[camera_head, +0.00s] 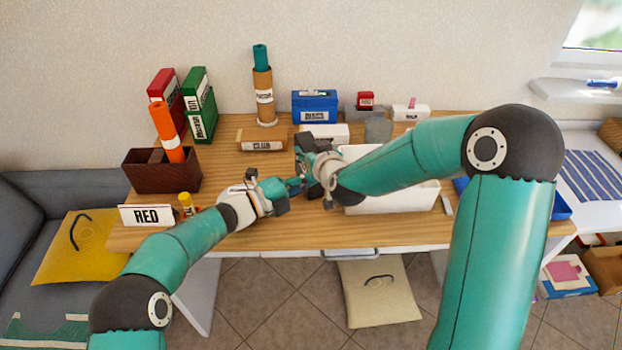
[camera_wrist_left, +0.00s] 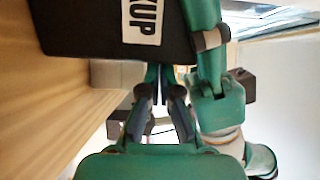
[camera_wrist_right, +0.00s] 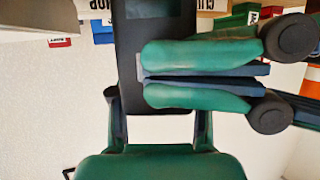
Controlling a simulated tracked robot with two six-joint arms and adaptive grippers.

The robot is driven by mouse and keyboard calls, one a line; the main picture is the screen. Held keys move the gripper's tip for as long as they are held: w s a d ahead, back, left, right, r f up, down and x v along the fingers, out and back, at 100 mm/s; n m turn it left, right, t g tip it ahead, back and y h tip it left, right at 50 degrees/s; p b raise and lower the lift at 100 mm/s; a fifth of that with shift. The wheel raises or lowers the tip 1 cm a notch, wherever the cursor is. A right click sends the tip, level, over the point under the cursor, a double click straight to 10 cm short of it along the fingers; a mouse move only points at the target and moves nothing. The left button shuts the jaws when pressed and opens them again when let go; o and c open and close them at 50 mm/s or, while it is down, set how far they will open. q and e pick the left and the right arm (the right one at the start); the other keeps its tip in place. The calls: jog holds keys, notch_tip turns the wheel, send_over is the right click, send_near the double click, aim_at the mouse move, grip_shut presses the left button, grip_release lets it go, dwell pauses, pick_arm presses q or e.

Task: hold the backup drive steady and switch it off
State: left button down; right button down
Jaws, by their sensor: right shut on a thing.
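The backup drive is a black box; its white label, partly readable as "KUP", shows in the left wrist view (camera_wrist_left: 90,25). In the right wrist view the drive (camera_wrist_right: 130,98) sits between the fingers of my right gripper, which is shut on it. In the head view my right gripper (camera_head: 308,170) is above the table's middle and mostly covers the drive. My left gripper (camera_head: 292,184) meets it from the left. Its fingers lie together, and in the right wrist view its tips (camera_wrist_right: 147,76) are at the drive's face, by a small grey part (camera_wrist_right: 140,68). Contact is unclear.
A white bin (camera_head: 395,198) stands right of the grippers. A box marked "CLUB" (camera_head: 262,140) and a blue box (camera_head: 315,105) are behind them. A "RED" sign (camera_head: 146,215) and a yellow-capped bottle (camera_head: 186,201) stand at the left. The front middle of the table is clear.

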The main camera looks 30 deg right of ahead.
pick_arm(q)
jog(key=shift+w+a+r+t, duration=0.1)
jog(key=shift+w+a+t, duration=0.15)
jog(key=shift+w+t, duration=0.25)
pick_arm(e)
jog(key=shift+s+a+f, duration=0.15)
jog(key=shift+a+f, duration=0.05)
jog(key=shift+f, duration=0.1)
pick_arm(q)
jog(key=a+g, duration=0.1)
jog(key=a, duration=0.6)
jog(key=shift+s+a, duration=0.35)
jog(key=shift+s, duration=0.05)
pick_arm(e)
jog(key=shift+f, duration=0.15)
jog(key=c, duration=0.7)
grip_release()
jog(key=shift+c, duration=0.2)
jog(key=o, duration=0.3)
jog(key=shift+d, duration=0.15)
pick_arm(q)
jog(key=shift+f, duration=0.2)
jog(key=shift+d, duration=0.1)
pick_arm(e)
jog(key=shift+r, duration=0.25)
